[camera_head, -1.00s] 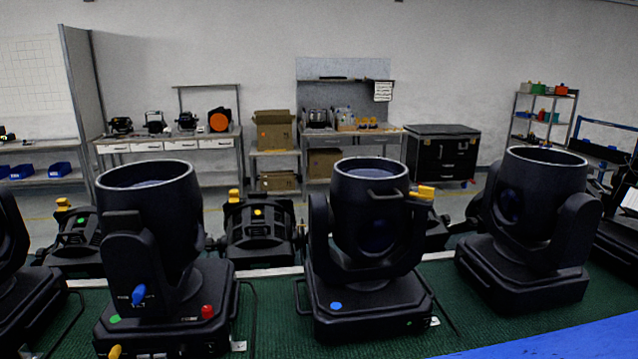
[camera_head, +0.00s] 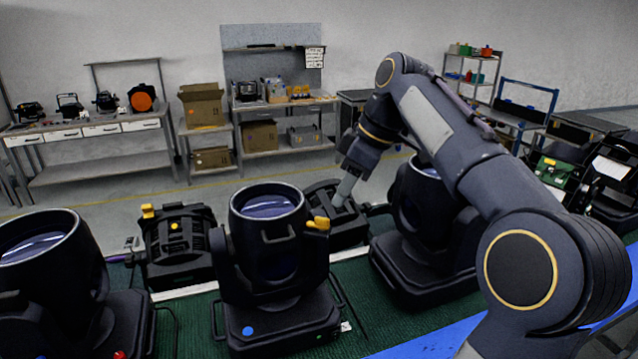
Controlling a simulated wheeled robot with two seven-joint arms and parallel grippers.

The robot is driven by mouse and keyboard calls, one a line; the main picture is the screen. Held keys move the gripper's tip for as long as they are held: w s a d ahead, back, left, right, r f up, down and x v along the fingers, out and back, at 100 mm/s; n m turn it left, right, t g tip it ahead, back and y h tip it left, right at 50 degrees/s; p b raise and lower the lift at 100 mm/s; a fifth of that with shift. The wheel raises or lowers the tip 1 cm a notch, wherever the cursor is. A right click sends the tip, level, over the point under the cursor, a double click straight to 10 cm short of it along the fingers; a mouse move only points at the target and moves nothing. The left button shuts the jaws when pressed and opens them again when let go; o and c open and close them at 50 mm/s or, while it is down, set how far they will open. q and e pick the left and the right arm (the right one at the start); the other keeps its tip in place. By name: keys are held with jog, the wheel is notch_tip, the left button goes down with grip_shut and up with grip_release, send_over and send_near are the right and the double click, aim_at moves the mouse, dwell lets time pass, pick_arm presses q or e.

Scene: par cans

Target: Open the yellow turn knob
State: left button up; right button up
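A yellow knob (camera_head: 318,222) sits at the upper right side of the middle black par can (camera_head: 268,265). Another yellow knob (camera_head: 147,210) and a small yellow button (camera_head: 174,226) are on the low black fixture (camera_head: 180,258) behind it. I cannot tell which one is the turn knob of the task. My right gripper (camera_head: 344,190) points down above another low fixture (camera_head: 340,232), up and to the right of the middle can's yellow knob and apart from it. Its fingers are small and partly merged, so their opening is unclear. My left gripper is out of view.
More par cans stand at left (camera_head: 50,275) and at right behind my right arm (camera_head: 412,265), on a green mat (camera_head: 190,325). A blue strip (camera_head: 425,345) runs along the near right edge. Workbenches and shelves stand along the far wall.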

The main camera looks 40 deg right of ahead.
aim_at(324, 218)
jog(key=x, duration=0.3)
jog(key=w+x, duration=0.1)
jog(key=x, duration=0.3)
jog(key=shift+r, duration=0.25)
grip_shut()
